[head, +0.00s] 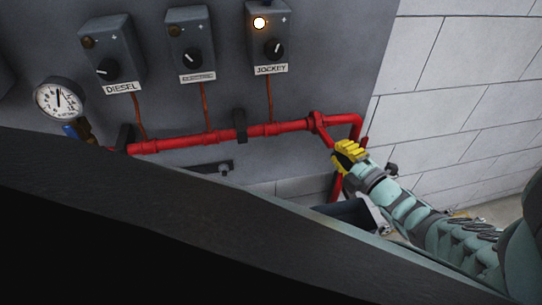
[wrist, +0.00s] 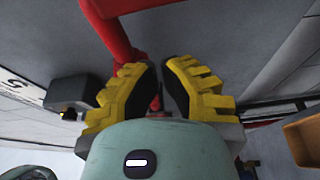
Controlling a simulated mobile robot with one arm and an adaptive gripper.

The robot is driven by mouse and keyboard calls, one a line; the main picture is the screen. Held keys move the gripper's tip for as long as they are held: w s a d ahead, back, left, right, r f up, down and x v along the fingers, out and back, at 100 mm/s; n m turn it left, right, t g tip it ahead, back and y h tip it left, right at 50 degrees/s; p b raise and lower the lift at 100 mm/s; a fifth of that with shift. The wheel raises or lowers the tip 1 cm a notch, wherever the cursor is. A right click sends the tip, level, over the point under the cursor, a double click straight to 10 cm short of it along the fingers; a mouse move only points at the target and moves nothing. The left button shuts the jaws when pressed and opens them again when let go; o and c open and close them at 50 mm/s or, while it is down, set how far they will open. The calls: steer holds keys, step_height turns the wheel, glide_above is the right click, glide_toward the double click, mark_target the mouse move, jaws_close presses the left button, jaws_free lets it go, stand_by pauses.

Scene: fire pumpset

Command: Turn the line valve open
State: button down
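The red line valve (head: 318,122) sits at the right end of the red pipe in the head view. A red bar slants down from it toward my gripper (head: 340,155). My gripper's yellow fingers are just below and right of the valve, close to the bar's lower end. In the wrist view, a red part (wrist: 118,38) comes down from the top and passes behind the left fingertip. My gripper (wrist: 160,68) shows a narrow gap between its dark pads, so it is partly open. Whether the bar touches a finger is hidden.
The red pipe (head: 215,137) runs along the grey panel. DIESEL (head: 112,58), ELECTRIC (head: 191,45) and JOCKEY (head: 268,35) boxes hang above it; the JOCKEY lamp is lit. A gauge (head: 60,99) is at left. A white block wall (head: 450,100) stands at right.

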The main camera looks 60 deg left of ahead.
steer(key=d+b, duration=0.1)
steer(key=d, duration=0.9)
steer(key=shift+s+d, duration=0.15)
